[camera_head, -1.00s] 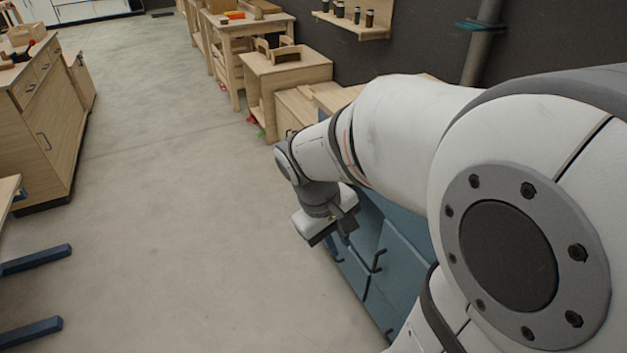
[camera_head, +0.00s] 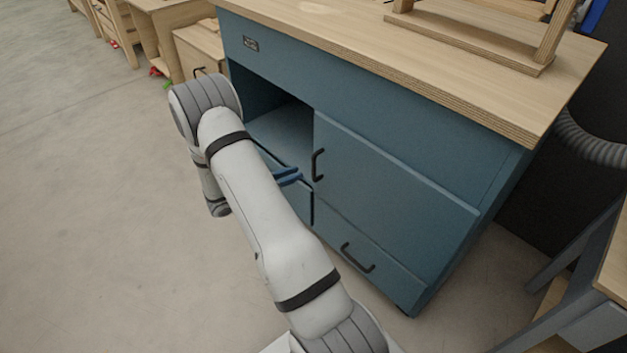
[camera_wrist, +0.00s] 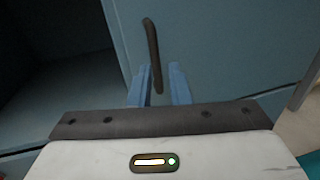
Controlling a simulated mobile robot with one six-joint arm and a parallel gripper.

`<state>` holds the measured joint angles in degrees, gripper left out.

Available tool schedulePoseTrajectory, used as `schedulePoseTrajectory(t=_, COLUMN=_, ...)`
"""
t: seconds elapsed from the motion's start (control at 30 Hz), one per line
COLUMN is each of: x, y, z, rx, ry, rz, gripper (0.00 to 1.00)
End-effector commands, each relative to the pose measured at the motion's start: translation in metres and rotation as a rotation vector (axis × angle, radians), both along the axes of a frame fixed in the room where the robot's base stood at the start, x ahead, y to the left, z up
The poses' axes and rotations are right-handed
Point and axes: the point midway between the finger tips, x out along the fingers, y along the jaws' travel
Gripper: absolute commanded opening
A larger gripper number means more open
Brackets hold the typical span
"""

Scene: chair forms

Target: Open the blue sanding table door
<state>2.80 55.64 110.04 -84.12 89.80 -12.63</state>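The blue sanding table (camera_head: 262,42) fills the middle of the head view, under a light wooden top. Its blue door (camera_head: 400,178) is shut, with a black upright handle (camera_head: 318,165) near its left edge. The door (camera_wrist: 225,45) and handle (camera_wrist: 151,45) also show in the wrist view. My gripper (camera_head: 298,176) has its blue fingers pointing at the handle, at about its lower end. In the wrist view my gripper (camera_wrist: 162,72) is open, and the handle's lower part appears in the gap between the fingers. I cannot tell whether they touch it.
An open compartment (camera_head: 285,125) lies left of the door. A drawer with a black handle (camera_head: 358,258) is below the door. A wooden frame (camera_head: 470,38) stands on the tabletop. The floor (camera_head: 90,220) at left is clear. A grey-legged table (camera_head: 575,270) stands at right.

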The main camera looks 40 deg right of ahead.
Motion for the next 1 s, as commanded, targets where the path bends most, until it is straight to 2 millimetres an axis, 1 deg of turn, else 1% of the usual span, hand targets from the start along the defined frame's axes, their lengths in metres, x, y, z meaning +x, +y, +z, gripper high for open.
schedulePoseTrajectory(t=0.03, x=0.003, y=-0.001, z=-0.013, rx=-0.011, ry=0.015, rz=0.015, gripper=0.17)
schedulePoseTrajectory(t=0.13, x=0.005, y=-0.005, z=-0.019, rx=-0.025, ry=0.031, rz=0.031, gripper=0.17)
schedulePoseTrajectory(t=0.27, x=0.003, y=-0.019, z=-0.02, rx=-0.027, ry=0.033, rz=0.031, gripper=0.17)
schedulePoseTrajectory(t=0.5, x=-0.002, y=-0.059, z=-0.02, rx=-0.025, ry=0.031, rz=0.028, gripper=0.17)
schedulePoseTrajectory(t=0.63, x=-0.003, y=-0.073, z=-0.019, rx=-0.025, ry=0.031, rz=0.029, gripper=0.17)
schedulePoseTrajectory(t=0.8, x=-0.004, y=-0.08, z=-0.018, rx=-0.025, ry=0.032, rz=0.032, gripper=0.17)
schedulePoseTrajectory(t=1.0, x=-0.004, y=-0.08, z=-0.017, rx=-0.024, ry=0.032, rz=0.031, gripper=0.17)
